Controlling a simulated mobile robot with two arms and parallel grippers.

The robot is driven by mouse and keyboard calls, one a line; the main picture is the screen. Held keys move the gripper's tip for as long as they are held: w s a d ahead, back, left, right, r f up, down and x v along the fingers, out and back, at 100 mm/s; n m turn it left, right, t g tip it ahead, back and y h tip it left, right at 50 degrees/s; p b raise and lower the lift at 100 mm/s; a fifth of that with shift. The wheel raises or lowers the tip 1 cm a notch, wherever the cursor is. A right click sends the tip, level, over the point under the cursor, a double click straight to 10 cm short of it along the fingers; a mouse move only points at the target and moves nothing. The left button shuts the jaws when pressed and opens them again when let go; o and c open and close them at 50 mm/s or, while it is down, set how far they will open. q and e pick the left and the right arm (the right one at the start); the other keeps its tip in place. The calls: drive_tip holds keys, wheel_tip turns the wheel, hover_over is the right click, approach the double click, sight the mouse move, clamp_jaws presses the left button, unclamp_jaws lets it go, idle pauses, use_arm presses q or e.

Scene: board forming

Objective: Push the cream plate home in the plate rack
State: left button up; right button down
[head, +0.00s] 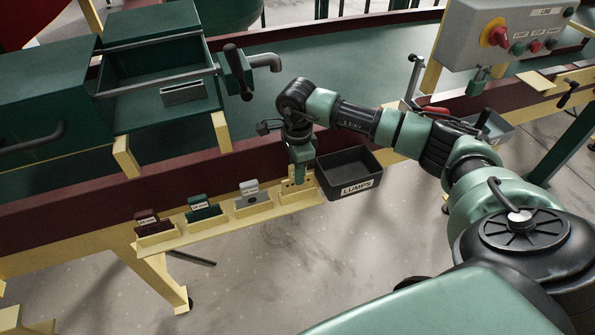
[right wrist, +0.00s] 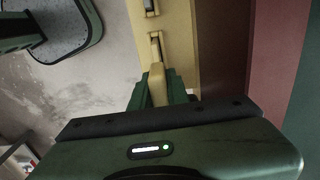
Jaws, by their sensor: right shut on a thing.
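The plate rack (head: 222,224) is a pale yellow strip on the front of the long bench, with several slots in a row. My right gripper (head: 299,178) points down at its right end slot. It is shut on the cream plate (right wrist: 156,80), which shows between the fingers in the right wrist view. In the head view the gripper partly covers this plate, and how deep it sits in the slot is hard to tell. The rack (right wrist: 174,17) runs beyond the fingers in the wrist view. My left gripper is not in view.
A maroon plate (head: 146,221), a green plate (head: 204,208) and a grey plate (head: 249,191) stand in the other slots. A dark bin labelled LUMPS (head: 352,172) is close to the right of the rack. Open floor lies in front.

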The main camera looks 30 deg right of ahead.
drive_tip(key=shift+f+b, duration=0.7)
drive_tip(key=shift+f, duration=0.2)
drive_tip(key=c, duration=1.3)
unclamp_jaws()
drive_tip(key=shift+r, duration=0.1)
wheel_tip(320, 180, up, 8)
drive_tip(key=shift+f+b, duration=0.1)
drive_tip(key=shift+b, duration=0.7)
